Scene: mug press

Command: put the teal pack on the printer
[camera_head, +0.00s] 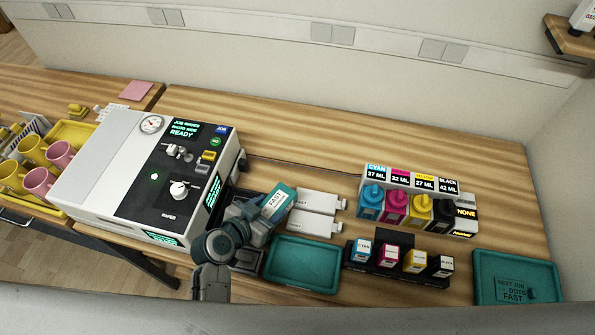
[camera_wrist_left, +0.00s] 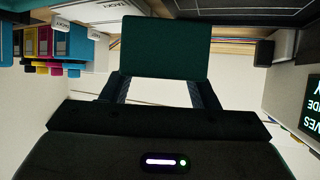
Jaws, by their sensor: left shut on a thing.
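The teal pack (camera_head: 281,197) has a white label reading FAST. My left gripper (camera_head: 260,212) is shut on it, just right of the printer (camera_head: 130,170). In the left wrist view the pack (camera_wrist_left: 166,47) is a dark teal block between the fingers (camera_wrist_left: 160,90). The printer is a white box with a black panel, a dial gauge, knobs and a lit display reading READY. The pack is apart from the printer and to the right of its side. Its exact height above the table cannot be told. My right gripper is not in view.
Two white packs (camera_head: 316,201) lie right of the teal pack. An empty teal tray (camera_head: 302,266) is in front. Ink bottles (camera_head: 396,206) and small ink boxes (camera_head: 402,258) stand to the right, with another teal tray (camera_head: 484,290). Mugs (camera_head: 60,154) are at left.

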